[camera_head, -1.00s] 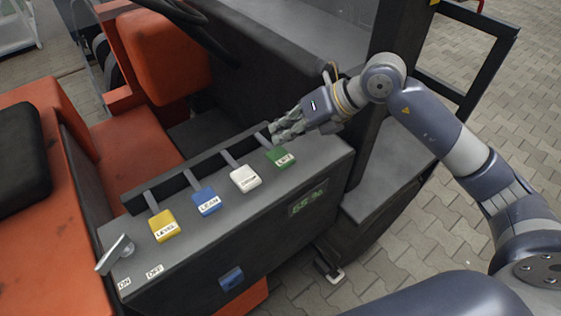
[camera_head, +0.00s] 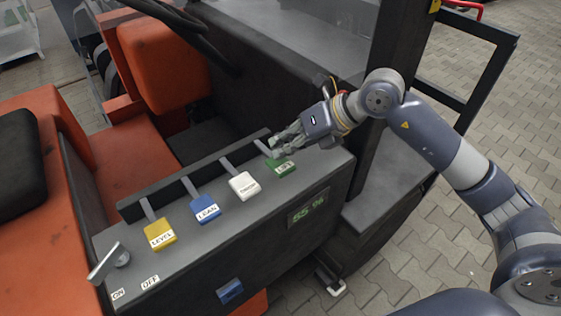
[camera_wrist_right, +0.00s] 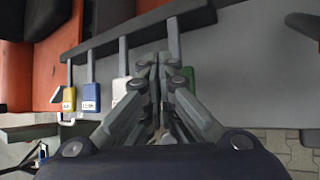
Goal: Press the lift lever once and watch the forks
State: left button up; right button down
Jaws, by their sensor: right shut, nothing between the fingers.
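The lift lever has a green handle (camera_head: 281,167) labelled LIFT and is the rightmost of the row on the dark console. My right gripper (camera_head: 274,147) is shut and empty, with its fingertips right at the lever just behind the green handle. Whether they touch it I cannot tell. In the right wrist view the shut fingers (camera_wrist_right: 158,66) lie beside the green lever (camera_wrist_right: 187,75), which they partly cover. A display (camera_head: 308,207) on the console front reads about 55 %. The forks are not visible. My left gripper is not in view.
White (camera_head: 243,186), blue (camera_head: 206,209) and yellow (camera_head: 160,234) levers stand left of the green one. An orange seat area (camera_head: 40,215) lies left, and a dark post (camera_head: 385,90) stands behind my right arm.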

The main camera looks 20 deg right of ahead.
aim_at(283, 160)
jog(key=shift+f, duration=0.1)
dwell(0.6)
jog(key=shift+f+b, duration=0.3)
jog(key=shift+b, duration=0.15)
jog(key=shift+f+b, duration=1.35)
jog(key=shift+f, duration=0.2)
dwell(1.1)
jog(key=shift+r, duration=0.1)
jog(key=shift+r+p, duration=1.25)
jog(key=shift+r, duration=0.6)
jog(key=shift+r+p, duration=1.7)
jog(key=shift+r, duration=0.8)
